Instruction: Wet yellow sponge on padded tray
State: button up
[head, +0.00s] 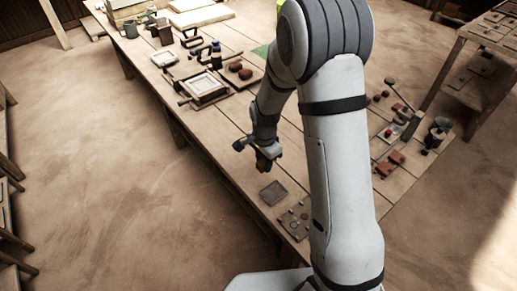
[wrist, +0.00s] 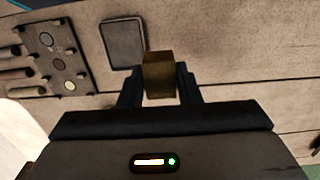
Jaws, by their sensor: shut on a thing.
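My gripper (head: 262,158) is shut on the yellow sponge (wrist: 158,75), a brownish-yellow block between the two dark fingers in the wrist view. In the head view the sponge is small and hard to make out. The padded tray (head: 273,193) is a small grey square with a raised rim on the near part of the workbench. It also shows in the wrist view (wrist: 123,44), just left of the sponge and beyond it. The gripper appears to be above the bench, and the sponge appears apart from the tray. I cannot tell whether the sponge is wet.
A plate with round discs (head: 295,220) lies beside the tray; it shows at the left of the wrist view (wrist: 57,62). A framed press (head: 205,88) and reddish lumps on a board (head: 240,70) stand farther back. My arm hides the bench's middle.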

jog(key=p, duration=0.5)
send_over(273, 193)
jog(key=shift+w+f+b, duration=0.1)
jog(key=shift+f+b, duration=0.2)
jog(key=shift+f, duration=0.3)
jog(key=shift+f+b, duration=1.55)
jog(key=shift+f, duration=1.2)
jog(key=shift+f+b, duration=0.55)
jog(key=shift+b, duration=0.1)
notch_tip(273, 193, up, 7)
jog(key=p, duration=0.4)
dwell(0.6)
